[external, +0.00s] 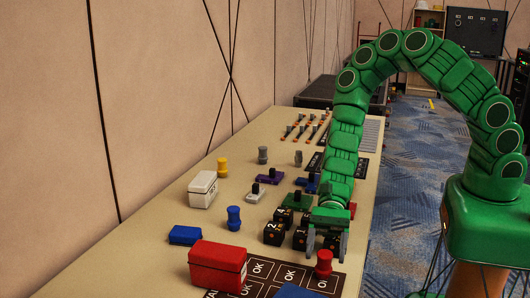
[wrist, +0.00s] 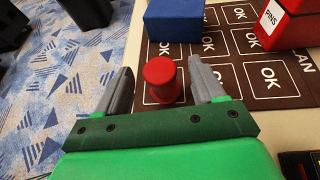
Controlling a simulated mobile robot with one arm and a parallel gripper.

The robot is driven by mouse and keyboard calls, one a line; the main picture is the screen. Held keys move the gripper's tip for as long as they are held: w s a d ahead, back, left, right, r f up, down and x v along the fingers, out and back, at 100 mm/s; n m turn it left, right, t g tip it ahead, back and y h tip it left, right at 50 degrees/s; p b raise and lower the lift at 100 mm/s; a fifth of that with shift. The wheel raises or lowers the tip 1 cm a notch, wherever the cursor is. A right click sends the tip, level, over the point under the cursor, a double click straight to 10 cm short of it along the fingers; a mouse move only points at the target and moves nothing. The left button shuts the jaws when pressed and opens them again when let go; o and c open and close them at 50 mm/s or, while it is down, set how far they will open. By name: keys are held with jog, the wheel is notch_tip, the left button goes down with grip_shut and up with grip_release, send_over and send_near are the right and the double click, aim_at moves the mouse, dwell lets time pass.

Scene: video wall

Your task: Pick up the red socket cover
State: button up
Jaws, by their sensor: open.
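The red socket cover (wrist: 161,82) is a small upright red peg with a round top. It stands on the dark OK mat (wrist: 219,74) near the table edge. It also shows in the external view (external: 323,264), just in front of my gripper (external: 327,243). In the wrist view my gripper (wrist: 160,72) is open, and the cover appears between its two grey fingers with a gap on each side. The fingers do not visibly touch it. I cannot tell the exact height of the fingertips over the mat.
A red PINS box (external: 217,266) and a blue box (wrist: 174,20) stand on or beside the mat. Black numbered cubes (external: 274,234) stand close to my gripper. Blue, yellow and grey pegs stand farther along the table. Blue carpet (wrist: 50,60) lies beyond the table edge.

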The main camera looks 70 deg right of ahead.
jog(key=shift+a+f, duration=0.1)
jog(key=shift+a, duration=0.05)
jog(key=c, duration=1.1)
